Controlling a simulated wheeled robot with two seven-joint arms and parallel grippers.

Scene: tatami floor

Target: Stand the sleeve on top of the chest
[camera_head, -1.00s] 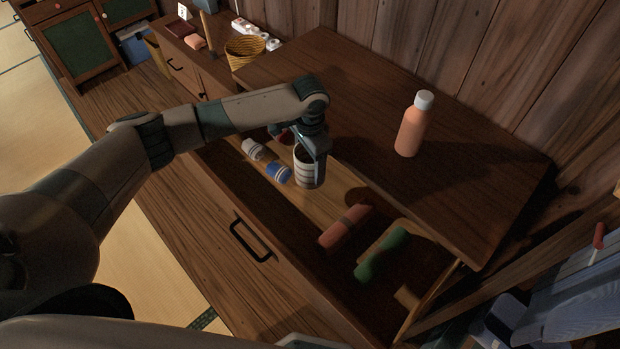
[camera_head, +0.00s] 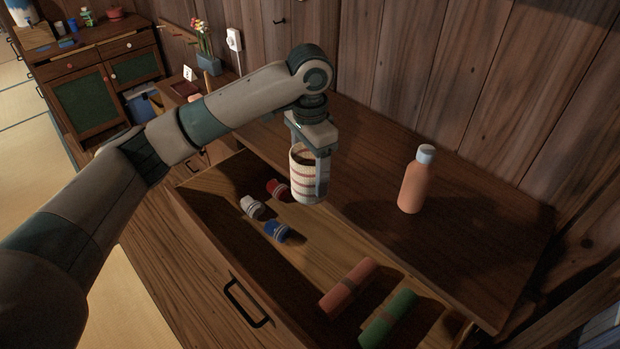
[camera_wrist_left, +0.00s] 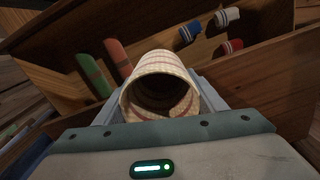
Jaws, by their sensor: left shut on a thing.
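The sleeve (camera_head: 305,180), a cream hollow cylinder with reddish bands, is upright in my left gripper (camera_head: 322,178), which is shut on its wall. It hangs above the open drawer, near the front edge of the chest top. In the left wrist view the sleeve (camera_wrist_left: 158,88) shows its open mouth between the fingers. The chest (camera_head: 460,225) is dark wood with its drawer (camera_head: 215,245) pulled out. An orange bottle (camera_head: 414,182) with a pale cap stands on the chest top. My right gripper is not in view.
The drawer holds rolled cloths, one red (camera_head: 348,288) and one green (camera_head: 389,318), and small rolls in white (camera_head: 252,207), blue (camera_head: 276,231) and red (camera_head: 277,189). The chest top around the bottle looks clear. A plank wall (camera_head: 480,90) stands behind.

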